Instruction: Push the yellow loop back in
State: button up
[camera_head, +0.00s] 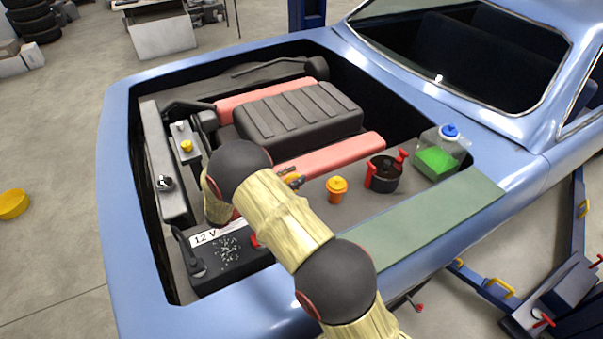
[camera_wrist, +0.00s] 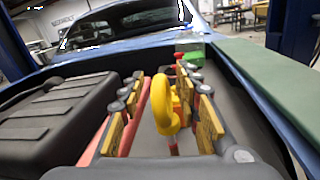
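The yellow loop (camera_wrist: 166,104) stands upright on a thin red stem in the wrist view, near the middle. My gripper (camera_wrist: 161,80) is open, with one finger on each side of the loop. A gap shows between the loop and the left finger; the loop looks closer to the right finger, and I cannot tell if they touch. In the head view my gripper (camera_head: 290,177) is partly hidden behind my arm, and I cannot make out the loop there.
The black ribbed engine cover (camera_head: 298,112) lies beside the gripper. An orange cap (camera_head: 337,190), a dark pot with red handles (camera_head: 383,174) and a tank of green fluid (camera_head: 438,158) stand along the right. The battery (camera_head: 228,262) is at the front.

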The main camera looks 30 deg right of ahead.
aim_at(293, 176)
jog(key=shift+w+d, duration=0.2)
jog(key=shift+d, duration=1.4)
jog(key=shift+c, duration=0.7)
jog(key=shift+r, duration=0.1)
grip_shut()
jog(key=shift+w+a, duration=0.1)
